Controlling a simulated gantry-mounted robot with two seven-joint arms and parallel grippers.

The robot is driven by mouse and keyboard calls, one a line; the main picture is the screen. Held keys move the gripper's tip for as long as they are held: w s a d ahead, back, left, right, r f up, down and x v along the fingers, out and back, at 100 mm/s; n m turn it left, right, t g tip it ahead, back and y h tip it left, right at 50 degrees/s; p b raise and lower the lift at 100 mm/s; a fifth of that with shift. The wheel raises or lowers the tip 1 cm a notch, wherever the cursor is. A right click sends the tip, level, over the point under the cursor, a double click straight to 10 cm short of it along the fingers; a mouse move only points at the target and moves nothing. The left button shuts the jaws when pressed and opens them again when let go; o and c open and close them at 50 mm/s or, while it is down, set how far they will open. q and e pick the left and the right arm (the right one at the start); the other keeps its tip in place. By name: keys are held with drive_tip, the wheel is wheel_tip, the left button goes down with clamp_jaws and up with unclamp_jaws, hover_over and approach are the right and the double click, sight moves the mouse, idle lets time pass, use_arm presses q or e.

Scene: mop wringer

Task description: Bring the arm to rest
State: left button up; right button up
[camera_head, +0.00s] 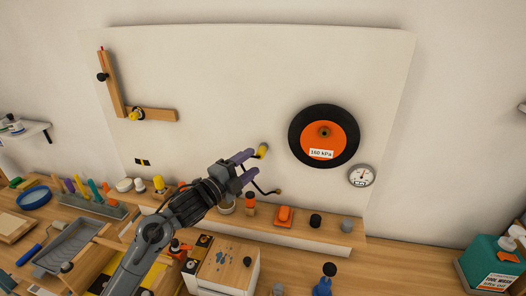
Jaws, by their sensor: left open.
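My left arm reaches up from the lower middle of the view. Its gripper (247,166) has two purple fingers, is open, and holds nothing that I can see. It is in front of the white panel (225,70). A yellow knob (262,150) shows just beyond the upper fingertip; I cannot tell whether they touch. A thin black bent rod (265,191) shows right of the lower finger, and its link to the knob is partly hidden. My right gripper is not in view.
An orange and black disc (341,136) labelled 160 kPa and a round gauge (361,176) are at the right. A wooden L-shaped piece (112,90) is at the upper left. A ledge (320,238) with small items runs below. A teal container (490,262) stands lower right.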

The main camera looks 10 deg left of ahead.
use_arm(q)
drive_tip(key=r+b+v, duration=0.1)
drive_tip(key=v, duration=0.5)
drive_tip(key=s+f+n+g+y, duration=0.25)
drive_tip(key=s+f+n, duration=0.4)
drive_tip(key=f, duration=0.55)
drive_tip(key=s+f+n+g+y, duration=0.2)
drive_tip(key=s+f+n+y, duration=0.4)
drive_tip(key=f, duration=0.7)
drive_tip(key=s+f+n+g, duration=0.2)
drive_tip(key=s+f, duration=0.2)
drive_tip(key=s, duration=0.3)
drive_tip(key=s+f+n+g, duration=0.2)
drive_tip(key=s+f+g, duration=0.1)
drive_tip(key=s+f, duration=0.3)
drive_tip(key=s+n+g+p, duration=0.1)
drive_tip(key=s+n+g, duration=0.25)
drive_tip(key=s, duration=1.05)
wheel_tip(320, 180, up, 13)
drive_tip(key=p, duration=1.4)
drive_tip(key=shift+w+a+m, duration=0.2)
drive_tip(key=shift+w+m, duration=0.1)
drive_tip(key=shift+w, duration=0.15)
